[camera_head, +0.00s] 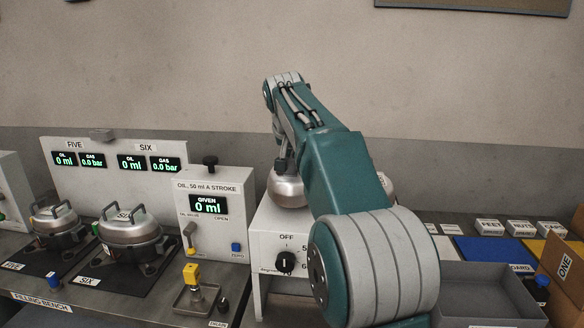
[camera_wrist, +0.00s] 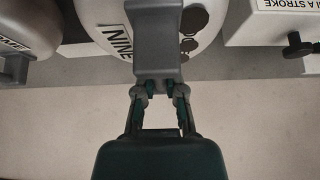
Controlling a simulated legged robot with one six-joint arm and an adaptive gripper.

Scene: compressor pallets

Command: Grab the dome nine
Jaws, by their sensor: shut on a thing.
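Dome nine (camera_head: 287,190) is a silvery rounded dome, seen in the head view at the top of the white box with the OFF dial, left of my arm. In the wrist view it is pale, with a NINE label (camera_wrist: 118,40), dark round spots and a grey upright handle (camera_wrist: 155,40). My gripper (camera_wrist: 160,86) is shut on that handle, above the dome. In the head view my gripper (camera_head: 283,165) is small and dark at the top of the dome. I cannot tell whether the dome touches the box, as its underside is hidden.
A second dome (camera_head: 386,183) is mostly hidden behind my arm; it also shows in the wrist view (camera_wrist: 25,28). The oil box (camera_head: 212,215) stands close left. Domes five (camera_head: 62,230) and six (camera_head: 130,230) are farther left. A grey tray (camera_head: 490,290) lies right.

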